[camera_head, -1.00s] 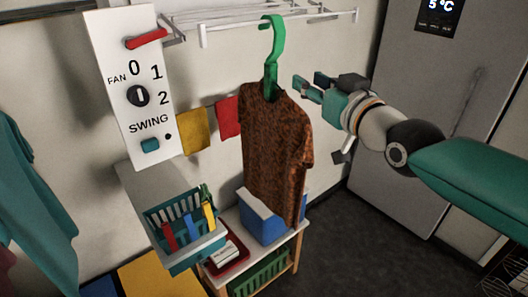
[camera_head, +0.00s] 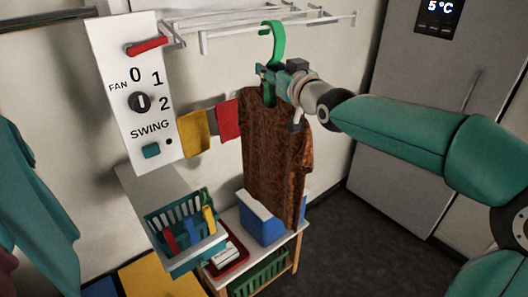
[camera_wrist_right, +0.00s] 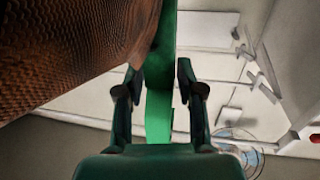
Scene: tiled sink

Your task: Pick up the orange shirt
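The orange-brown shirt (camera_head: 272,150) hangs from a green hanger (camera_head: 277,42) beneath the white rack. In the right wrist view the shirt (camera_wrist_right: 70,50) fills the upper left, and the green hanger (camera_wrist_right: 160,100) runs between the fingers. My right gripper (camera_head: 266,78) is at the hanger just above the shirt's collar. In the wrist view my right gripper (camera_wrist_right: 158,78) has its fingers apart, one on each side of the hanger, with small gaps visible. Part of the hanger and collar is hidden behind the gripper. My left gripper is not in view.
A white wall rack (camera_head: 250,30) is above. A white fan control panel (camera_head: 135,90) is on the left. A basket of pegs (camera_head: 185,230) and a blue box (camera_head: 262,222) stand below. A grey fridge (camera_head: 420,120) stands on the right.

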